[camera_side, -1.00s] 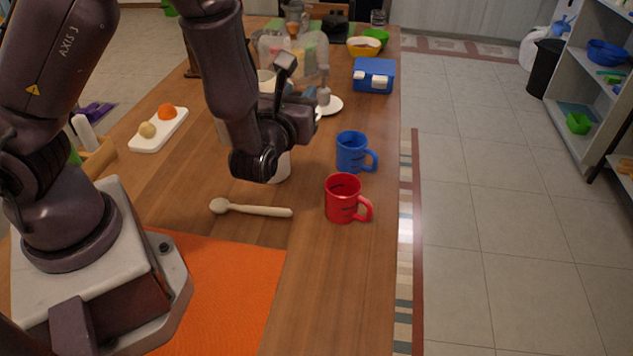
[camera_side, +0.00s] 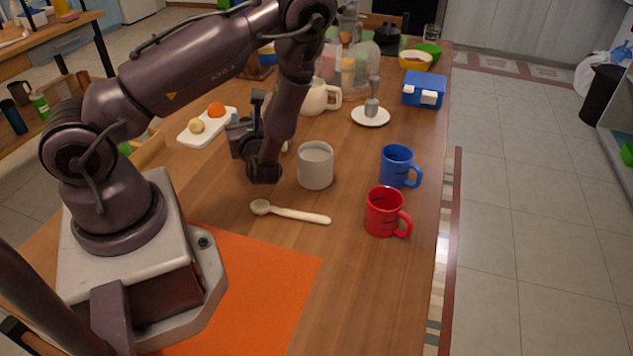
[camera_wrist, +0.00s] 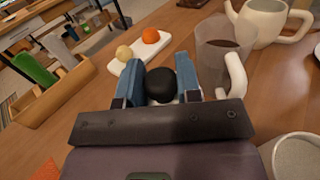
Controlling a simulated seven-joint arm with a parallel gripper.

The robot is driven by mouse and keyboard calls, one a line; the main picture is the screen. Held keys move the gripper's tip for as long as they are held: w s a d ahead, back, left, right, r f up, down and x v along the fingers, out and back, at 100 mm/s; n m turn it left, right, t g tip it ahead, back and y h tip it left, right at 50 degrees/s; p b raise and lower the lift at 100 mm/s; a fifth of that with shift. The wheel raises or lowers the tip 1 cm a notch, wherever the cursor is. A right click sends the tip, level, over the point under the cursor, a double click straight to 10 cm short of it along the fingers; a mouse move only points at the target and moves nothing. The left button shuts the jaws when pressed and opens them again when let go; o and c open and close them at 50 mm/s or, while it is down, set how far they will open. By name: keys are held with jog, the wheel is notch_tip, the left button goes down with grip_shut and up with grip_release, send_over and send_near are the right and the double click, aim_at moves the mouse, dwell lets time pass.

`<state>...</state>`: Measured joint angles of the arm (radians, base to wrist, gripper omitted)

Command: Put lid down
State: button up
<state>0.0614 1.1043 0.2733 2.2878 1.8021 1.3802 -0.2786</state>
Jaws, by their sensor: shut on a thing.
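My gripper (camera_side: 243,137) is above the left-middle part of the table, left of an open grey-white cup (camera_side: 315,168). In the wrist view its blue fingers (camera_wrist: 161,76) are shut on a round black knob (camera_wrist: 162,88), which I take to be the lid's. The lid's disc is hidden, so I cannot tell whether it touches the table. The open cup also shows at the lower right of the wrist view (camera_wrist: 297,158). A see-through vessel with brown contents (camera_wrist: 214,58) and a white handle stands just right of the fingers.
A white tray (camera_side: 186,137) with an orange and a pale ball is just beyond my gripper. A white pot (camera_side: 314,98) stands behind the cup. Bare table lies between.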

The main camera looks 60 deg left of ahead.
jog(key=shift+s+a+f+n+g, duration=0.15)
jog(key=shift+s+n+g, duration=0.15)
jog(key=shift+s+g, duration=0.15)
jog(key=shift+s+a+f+n+g, duration=0.1)
jog(key=shift+s+n+g, duration=0.25)
jog(key=shift+g, duration=0.1)
jog(key=shift+s+f, duration=0.1)
jog(key=shift+f, duration=3.75)
jog(key=shift+f, duration=0.1)
jog(key=shift+f, duration=0.55)
jog(key=o, duration=0.9)
jog(key=shift+f, duration=0.1)
